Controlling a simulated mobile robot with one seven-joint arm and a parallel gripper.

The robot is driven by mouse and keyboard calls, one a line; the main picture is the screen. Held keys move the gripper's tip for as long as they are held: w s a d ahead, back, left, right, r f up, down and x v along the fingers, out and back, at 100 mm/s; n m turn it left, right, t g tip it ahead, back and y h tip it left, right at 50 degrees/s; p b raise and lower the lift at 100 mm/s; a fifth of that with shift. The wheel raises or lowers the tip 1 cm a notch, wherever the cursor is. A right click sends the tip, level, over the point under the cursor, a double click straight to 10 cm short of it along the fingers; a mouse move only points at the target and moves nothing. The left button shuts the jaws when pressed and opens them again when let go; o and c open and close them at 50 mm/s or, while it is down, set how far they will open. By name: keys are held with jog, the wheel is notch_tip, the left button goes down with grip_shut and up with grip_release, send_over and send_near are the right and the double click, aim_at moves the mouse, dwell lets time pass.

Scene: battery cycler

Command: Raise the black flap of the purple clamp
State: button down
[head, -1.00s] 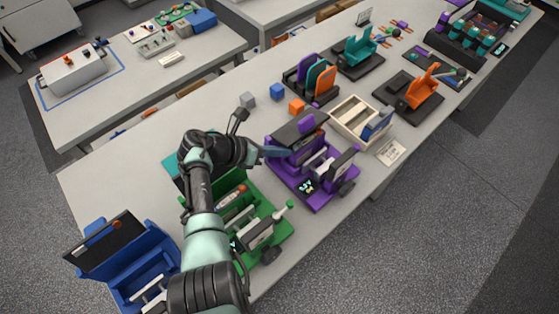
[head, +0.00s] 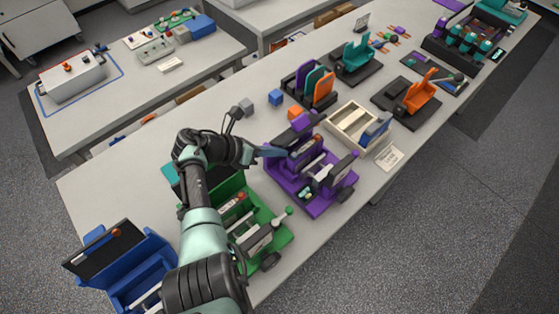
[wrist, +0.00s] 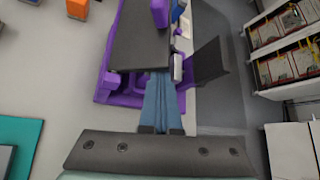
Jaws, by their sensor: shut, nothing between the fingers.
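The purple clamp (head: 318,200) stands on the bench right of the green one. Its black flap (head: 289,134) looks tilted up in the head view, seen nearly edge-on, with a purple tab (head: 303,121) at its top. A cell with a red end (head: 316,141) shows inside the clamp. In the wrist view the black flap (wrist: 142,40) lies over the purple body (wrist: 120,96). My gripper (head: 282,151) is shut and empty. Its blue fingers (wrist: 161,95) reach to the flap's near edge, and their tips are hidden under it.
The green clamp (head: 270,222) and the blue clamp (head: 155,262) stand left, close to my arm. A wooden tray (head: 349,132) is right of the purple clamp. Grey (head: 246,105), blue (head: 275,97) and orange (head: 296,111) cubes lie behind it.

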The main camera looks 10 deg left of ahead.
jog(key=v, duration=1.3)
jog(key=shift+f, duration=0.1)
